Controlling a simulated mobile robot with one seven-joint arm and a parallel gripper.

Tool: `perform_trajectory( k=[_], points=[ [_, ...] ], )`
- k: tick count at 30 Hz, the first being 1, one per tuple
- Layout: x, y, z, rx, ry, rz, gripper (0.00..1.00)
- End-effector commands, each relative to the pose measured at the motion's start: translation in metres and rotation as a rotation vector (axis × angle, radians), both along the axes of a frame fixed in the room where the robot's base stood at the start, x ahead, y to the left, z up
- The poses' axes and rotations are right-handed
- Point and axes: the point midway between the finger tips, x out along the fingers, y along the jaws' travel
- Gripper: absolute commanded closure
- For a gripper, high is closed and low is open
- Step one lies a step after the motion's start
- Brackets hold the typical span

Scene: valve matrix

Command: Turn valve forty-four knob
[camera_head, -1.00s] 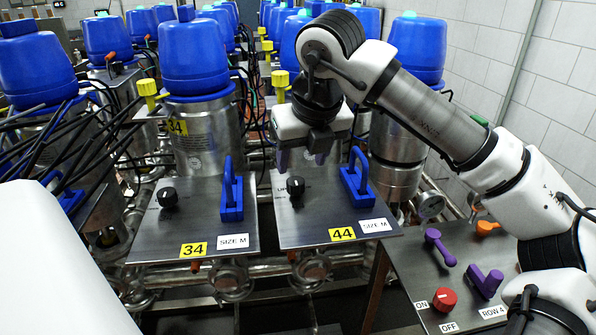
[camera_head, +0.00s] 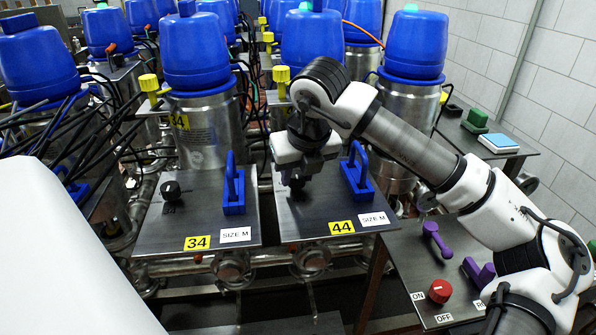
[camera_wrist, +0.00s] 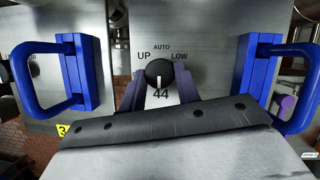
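The valve forty-four knob (camera_wrist: 159,74) is black and round with a white line. In the wrist view it sits on the metal plate among the marks UP, AUTO and LOW, with 44 below it. Its white line points down toward the 44. My gripper (camera_wrist: 160,82) has its two purple-grey fingers on either side of the knob, apart, with the plate showing between them. In the head view my gripper (camera_head: 297,184) is low over the panel (camera_head: 330,212) labelled 44 and hides the knob. I cannot tell whether the fingers touch it.
A blue handle (camera_head: 357,178) stands right of the knob, and another (camera_head: 233,190) is on panel 34, left of it. Panel 34 has its own black knob (camera_head: 171,190). Blue-topped tanks (camera_head: 413,45) stand behind. A side panel with a red knob (camera_head: 439,291) and purple levers is at right.

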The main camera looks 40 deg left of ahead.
Motion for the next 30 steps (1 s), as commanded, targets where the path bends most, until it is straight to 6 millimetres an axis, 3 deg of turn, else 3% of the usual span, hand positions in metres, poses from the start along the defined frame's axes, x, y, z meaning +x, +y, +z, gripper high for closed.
perform_trajectory(
  k=[3, 14, 30],
  points=[
    [0.0001, 0.0, 0.0002, 0.0, 0.0, 0.0, 0.91],
    [0.0012, -0.0004, -0.0019, 0.001, 0.0, 0.063, 0.91],
    [0.005, -0.001, -0.0004, 0.002, -0.001, 0.496, 0.91]
  ],
)
